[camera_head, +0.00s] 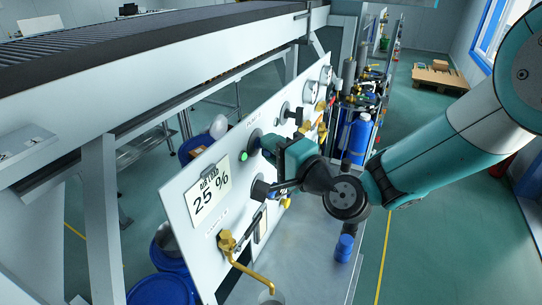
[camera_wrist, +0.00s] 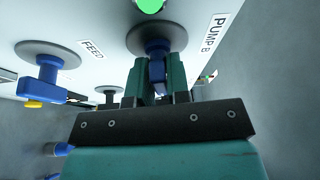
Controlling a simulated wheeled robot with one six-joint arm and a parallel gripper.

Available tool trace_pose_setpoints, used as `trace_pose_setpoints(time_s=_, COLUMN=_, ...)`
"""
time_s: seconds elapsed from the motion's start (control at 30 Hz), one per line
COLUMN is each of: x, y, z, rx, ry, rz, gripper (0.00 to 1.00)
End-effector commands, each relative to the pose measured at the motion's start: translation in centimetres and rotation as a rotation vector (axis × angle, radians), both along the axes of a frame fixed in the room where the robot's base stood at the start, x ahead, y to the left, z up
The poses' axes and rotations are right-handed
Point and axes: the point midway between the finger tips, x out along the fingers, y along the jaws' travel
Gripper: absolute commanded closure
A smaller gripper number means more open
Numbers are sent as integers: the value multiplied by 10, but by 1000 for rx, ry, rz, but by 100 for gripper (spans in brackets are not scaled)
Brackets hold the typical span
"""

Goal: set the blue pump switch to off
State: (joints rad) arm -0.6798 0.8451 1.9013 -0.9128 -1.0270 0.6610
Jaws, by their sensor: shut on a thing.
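The blue pump switch (camera_wrist: 157,72) shows in the wrist view, on a round dark plate (camera_wrist: 150,36) beside a PUMP B label (camera_wrist: 214,33). A green light (camera_wrist: 150,5) glows at the top edge of the picture. My gripper (camera_wrist: 157,85) is shut on the switch, with one finger on each side of it. In the head view my gripper (camera_head: 272,146) is at the white panel (camera_head: 195,178), and its fingers hide the switch. The green light (camera_head: 243,156) is lit there too. I cannot read the switch's exact setting.
A blue handle on another round plate (camera_wrist: 40,70) sits left of my gripper, near a FEED label (camera_wrist: 91,49). In the head view a 25 % sign (camera_head: 210,193) and a brass tap (camera_head: 228,243) are on the panel. A conveyor (camera_head: 150,50) runs behind it.

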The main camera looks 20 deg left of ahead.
Motion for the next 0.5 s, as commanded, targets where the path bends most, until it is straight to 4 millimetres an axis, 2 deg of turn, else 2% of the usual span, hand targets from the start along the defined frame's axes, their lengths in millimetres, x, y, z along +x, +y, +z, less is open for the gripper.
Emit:
trace_pose_setpoints(time_s=0.03, x=0, y=0, z=-10, rx=0, ry=-30, rz=0, gripper=100)
trace_pose_setpoints(time_s=0.5, x=0, y=-1, z=-15, rx=-32, ry=-431, rz=-3, gripper=100)
